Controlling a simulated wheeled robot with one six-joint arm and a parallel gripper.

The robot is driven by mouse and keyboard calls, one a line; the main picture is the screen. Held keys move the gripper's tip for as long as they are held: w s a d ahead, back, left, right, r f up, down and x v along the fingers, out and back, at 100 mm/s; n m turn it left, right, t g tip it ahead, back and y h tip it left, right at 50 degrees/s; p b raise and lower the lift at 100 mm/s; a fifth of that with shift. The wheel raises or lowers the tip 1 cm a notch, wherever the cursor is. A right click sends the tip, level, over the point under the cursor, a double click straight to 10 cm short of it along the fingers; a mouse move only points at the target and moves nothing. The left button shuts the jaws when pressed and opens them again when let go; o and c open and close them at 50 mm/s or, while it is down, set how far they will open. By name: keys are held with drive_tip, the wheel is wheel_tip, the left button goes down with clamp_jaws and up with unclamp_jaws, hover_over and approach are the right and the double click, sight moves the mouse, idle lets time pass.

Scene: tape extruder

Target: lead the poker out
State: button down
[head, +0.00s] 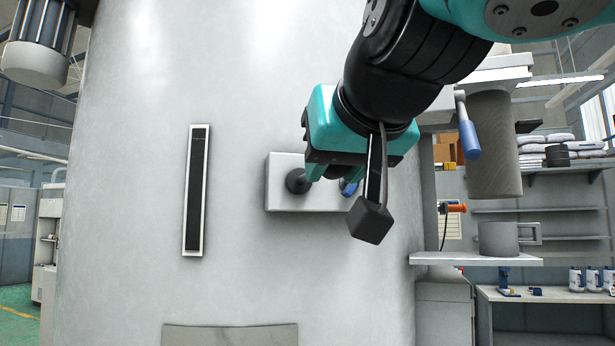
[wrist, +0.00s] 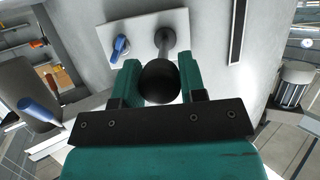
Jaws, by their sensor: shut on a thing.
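The poker is a dark rod with a black ball end (wrist: 160,82), coming out of a round dark collar on a pale plate (wrist: 122,30) in the wrist view. My gripper (wrist: 161,85) has its two teal fingers on either side of the ball and is shut on it. In the head view my gripper (head: 335,175) is in front of the plate (head: 282,203) on the big grey vessel. The dark collar (head: 296,181) shows left of the fingers there; the ball is hidden. How far the rod is out I cannot tell.
A blue lever (wrist: 120,47) sits on the same plate beside the rod, close to one finger; the head view shows part of it (head: 348,188). A long dark sight strip (head: 196,190) is on the vessel to the left. A blue-handled grey cylinder (head: 494,145) and a shelf with a mug (head: 499,238) stand right.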

drive_tip(key=shift+s+d, duration=0.25)
drive_tip(key=shift+s, duration=0.8)
drive_tip(key=c, duration=0.6)
unclamp_jaws()
